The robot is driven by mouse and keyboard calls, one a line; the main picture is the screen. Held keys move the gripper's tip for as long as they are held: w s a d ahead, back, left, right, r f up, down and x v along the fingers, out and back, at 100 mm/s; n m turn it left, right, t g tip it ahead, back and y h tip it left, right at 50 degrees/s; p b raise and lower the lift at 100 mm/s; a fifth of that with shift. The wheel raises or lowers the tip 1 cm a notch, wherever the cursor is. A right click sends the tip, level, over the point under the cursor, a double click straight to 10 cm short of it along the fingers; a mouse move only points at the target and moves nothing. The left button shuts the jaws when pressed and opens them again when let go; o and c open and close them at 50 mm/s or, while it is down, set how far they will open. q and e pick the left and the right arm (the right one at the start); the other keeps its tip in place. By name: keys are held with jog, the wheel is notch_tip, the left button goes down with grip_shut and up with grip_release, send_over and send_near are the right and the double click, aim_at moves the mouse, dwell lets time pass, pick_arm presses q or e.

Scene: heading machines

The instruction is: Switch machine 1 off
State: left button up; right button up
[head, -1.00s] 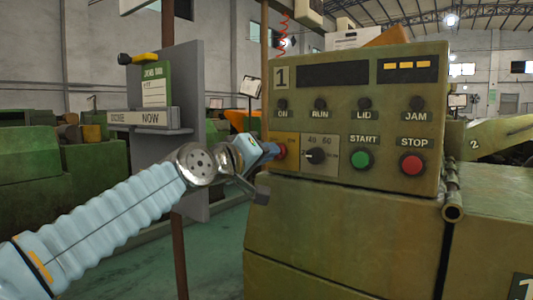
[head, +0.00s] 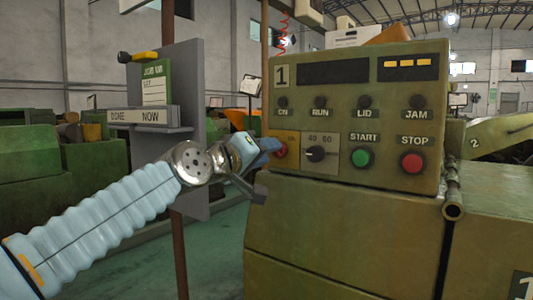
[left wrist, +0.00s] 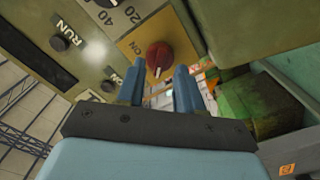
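Machine 1's olive control panel (head: 350,118) faces me, with a "1" plate at its upper left. A red rotary knob (head: 280,148) sits on a yellow plate marked ON at the panel's lower left. My left gripper (head: 265,146) is just left of the knob and points at it. In the left wrist view the two blue fingers (left wrist: 158,78) are apart with nothing between them, and the red knob (left wrist: 159,56) is just beyond their tips. I cannot tell the knob's exact setting. My right gripper is not in view.
Right of the knob are a black 40/60 dial (head: 316,154), a green START button (head: 363,157) and a red STOP button (head: 412,162). Dark lamps and an amber-barred display (head: 408,66) sit above. A grey board (head: 190,90) with a green-edged card stands behind my left arm.

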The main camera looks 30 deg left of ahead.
pick_arm(q)
jog(key=s+a+b, duration=0.1)
jog(key=s, duration=1.2)
jog(key=shift+b, duration=0.35)
